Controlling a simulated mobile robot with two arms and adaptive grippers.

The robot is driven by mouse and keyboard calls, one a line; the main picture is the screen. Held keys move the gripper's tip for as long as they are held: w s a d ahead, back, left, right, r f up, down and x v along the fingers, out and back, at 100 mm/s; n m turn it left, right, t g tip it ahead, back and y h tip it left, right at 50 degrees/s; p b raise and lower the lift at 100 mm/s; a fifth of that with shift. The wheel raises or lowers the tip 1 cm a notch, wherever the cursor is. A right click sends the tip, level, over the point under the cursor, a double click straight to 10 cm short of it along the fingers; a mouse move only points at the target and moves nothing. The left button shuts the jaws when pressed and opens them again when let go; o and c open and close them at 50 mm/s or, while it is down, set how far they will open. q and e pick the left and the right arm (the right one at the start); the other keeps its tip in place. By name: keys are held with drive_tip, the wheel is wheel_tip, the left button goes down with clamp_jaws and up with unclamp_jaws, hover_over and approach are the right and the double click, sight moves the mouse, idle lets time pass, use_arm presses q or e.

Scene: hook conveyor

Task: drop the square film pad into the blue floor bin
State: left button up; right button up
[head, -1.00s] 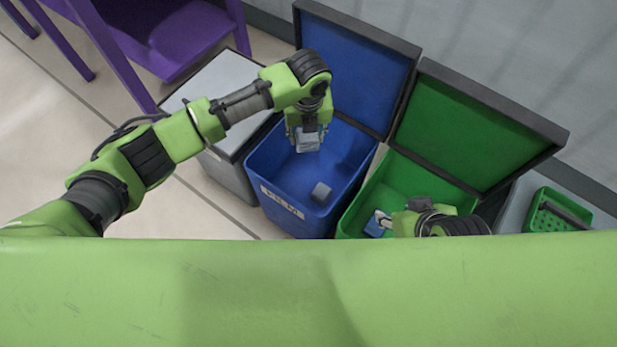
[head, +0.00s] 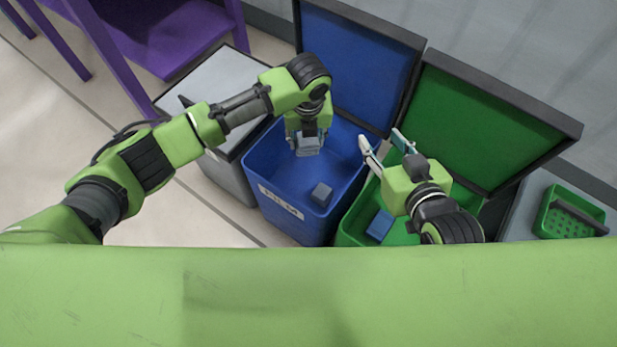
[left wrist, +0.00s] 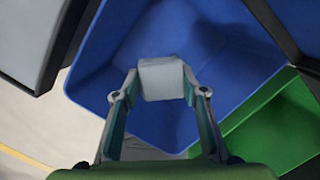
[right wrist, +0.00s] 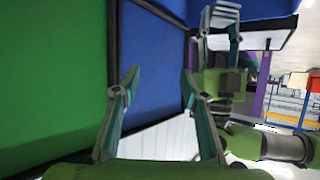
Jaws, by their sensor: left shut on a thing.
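The square film pad (head: 308,145), a pale grey block, is held in my left gripper (head: 307,137) over the open blue floor bin (head: 262,160), which has a FILM label on its front. In the left wrist view the pad (left wrist: 161,79) sits between the two fingertips, with the blue bin (left wrist: 110,65) behind it. My right gripper (head: 382,147) is open and empty above the green bin, near the blue bin's right side. Its spread fingers also show in the right wrist view (right wrist: 160,85).
Another grey block (head: 321,194) lies inside the blue bin. The open green bin (head: 350,225) stands beside it, with a blue block (head: 380,225) inside. A grey-topped box (head: 215,90) is left of the blue bin; a green basket (head: 570,215) is at right.

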use_arm(q)
drive_tip(key=shift+f+b, duration=0.7)
drive_tip(key=shift+f, duration=0.05)
use_arm(e)
wheel_tip(320, 180, up, 9)
drive_tip(key=w+a+t+y, duration=0.1)
drive_tip(key=w+a+t, duration=0.1)
drive_tip(key=w+t, duration=0.1)
drive_tip(key=shift+t, duration=0.9)
use_arm(q)
drive_tip(key=o, duration=1)
use_arm(e)
drive_tip(key=shift+f, duration=0.1)
use_arm(q)
drive_tip(key=r, duration=0.4)
drive_tip(key=s+r, duration=0.1)
drive_tip(key=r, duration=0.6)
drive_tip(key=shift+s+r, duration=0.35)
drive_tip(key=shift+s, duration=0.05)
